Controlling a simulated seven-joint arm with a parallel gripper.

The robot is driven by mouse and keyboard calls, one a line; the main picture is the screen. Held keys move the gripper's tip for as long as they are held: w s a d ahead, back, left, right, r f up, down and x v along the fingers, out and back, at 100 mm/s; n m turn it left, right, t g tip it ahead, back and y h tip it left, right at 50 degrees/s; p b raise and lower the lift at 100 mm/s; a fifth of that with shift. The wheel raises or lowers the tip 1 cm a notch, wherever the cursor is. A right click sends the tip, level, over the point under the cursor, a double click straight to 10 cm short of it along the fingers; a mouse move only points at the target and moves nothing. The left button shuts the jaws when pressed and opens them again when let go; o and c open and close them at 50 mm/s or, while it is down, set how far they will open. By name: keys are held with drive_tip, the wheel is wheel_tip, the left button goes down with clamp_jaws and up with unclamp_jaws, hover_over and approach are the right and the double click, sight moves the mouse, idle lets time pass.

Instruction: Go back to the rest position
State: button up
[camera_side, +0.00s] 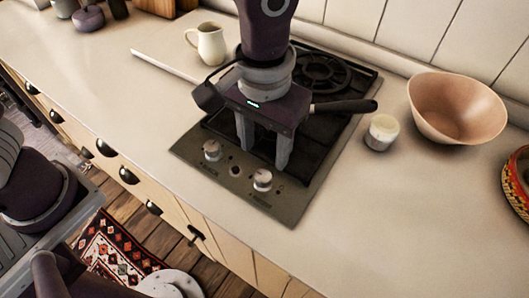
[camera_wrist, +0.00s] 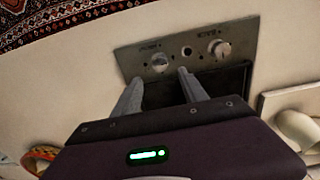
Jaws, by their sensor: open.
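My gripper (camera_side: 264,155) is open and points down over the front part of the dark gas hob (camera_side: 293,212), near its knobs. The two grey fingers stand apart with nothing seen between them. In the wrist view my gripper (camera_wrist: 160,78) shows both fingers spread, near the hob's control panel (camera_wrist: 187,35). I cannot tell whether the fingertips touch the hob. A black handle (camera_side: 345,106) sticks out to the right behind my gripper; what it belongs to is hidden.
A cream jug (camera_side: 208,45) and a thin white strip (camera_side: 165,66) are left of the hob. To the right are a small white jar (camera_side: 381,132), a pinkish bowl (camera_side: 457,108) and a red patterned basket (camera_side: 521,183). The tiled wall is behind. The front right counter is clear.

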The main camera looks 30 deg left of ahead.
drive_tip(key=s+a+r+t+h, duration=0.1)
drive_tip(key=s+a+r+t, duration=0.15)
drive_tip(key=a+r, duration=0.95)
drive_tip(key=s+a+t+y, duration=0.1)
drive_tip(key=s+a+t, duration=0.2)
drive_tip(key=s+a, duration=0.7)
drive_tip(key=shift+s+a+r, duration=0.2)
drive_tip(key=shift+a, duration=0.25)
idle(0.3)
